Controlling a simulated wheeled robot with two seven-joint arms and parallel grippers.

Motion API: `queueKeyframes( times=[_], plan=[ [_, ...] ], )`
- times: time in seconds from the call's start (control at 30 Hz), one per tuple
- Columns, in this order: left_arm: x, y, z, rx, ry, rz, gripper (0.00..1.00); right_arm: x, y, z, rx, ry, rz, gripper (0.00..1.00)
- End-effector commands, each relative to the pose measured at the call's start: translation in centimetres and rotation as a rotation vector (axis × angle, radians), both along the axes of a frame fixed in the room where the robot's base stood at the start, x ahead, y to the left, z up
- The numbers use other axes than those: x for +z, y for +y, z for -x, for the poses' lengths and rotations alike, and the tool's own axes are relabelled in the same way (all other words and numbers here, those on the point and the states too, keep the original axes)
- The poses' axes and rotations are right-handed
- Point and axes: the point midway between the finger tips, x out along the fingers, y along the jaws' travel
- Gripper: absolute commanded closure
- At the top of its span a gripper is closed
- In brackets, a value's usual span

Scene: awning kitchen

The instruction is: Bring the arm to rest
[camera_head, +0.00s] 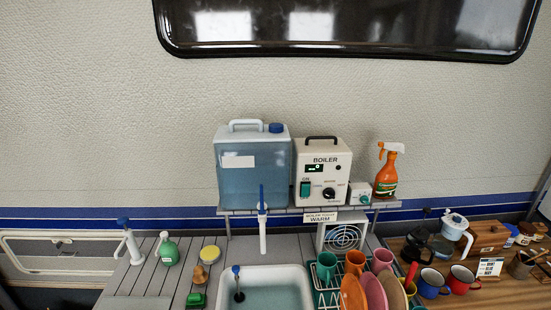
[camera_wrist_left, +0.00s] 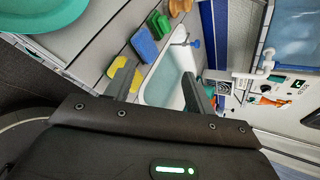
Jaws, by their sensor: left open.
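My left gripper (camera_wrist_left: 158,85) shows only in the left wrist view. Its two dark fingers are spread apart with nothing between them. Beyond them is the white sink (camera_wrist_left: 165,72) with pale water. A blue sponge (camera_wrist_left: 145,46) and a yellow item (camera_wrist_left: 121,75) lie on the grey counter by the left finger; whether that finger touches the yellow item I cannot tell. In the head view neither arm nor gripper shows, and the sink (camera_head: 306,283) is at the bottom middle. My right gripper is in neither view.
A blue water jug (camera_head: 254,180) and a boiler (camera_head: 323,172) stand on a shelf behind the sink. An orange spray bottle (camera_head: 387,172) stands right of them. A dish rack (camera_head: 331,297) with cups and plates is beside the sink. A green soap bottle (camera_head: 168,251) stands on the left counter.

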Motion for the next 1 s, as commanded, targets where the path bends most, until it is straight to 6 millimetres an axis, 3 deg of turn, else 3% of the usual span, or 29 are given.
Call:
queueKeyframes(
  times=[0.1,0.3,0.73,1.0],
  plan=[
    [-1.7,-1.5,3.9,0.392,0.191,0.313,0.46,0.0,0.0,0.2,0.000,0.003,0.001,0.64],
    [-3.2,-2.8,9.8,0.950,0.412,0.702,0.46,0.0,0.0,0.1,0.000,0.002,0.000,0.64],
    [-3.7,-6.3,19.7,1.774,0.664,1.134,0.46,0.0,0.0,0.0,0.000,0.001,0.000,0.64],
    [-13.3,-6.3,17.9,1.773,0.675,1.090,0.46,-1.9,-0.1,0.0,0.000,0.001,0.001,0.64]
  ],
)
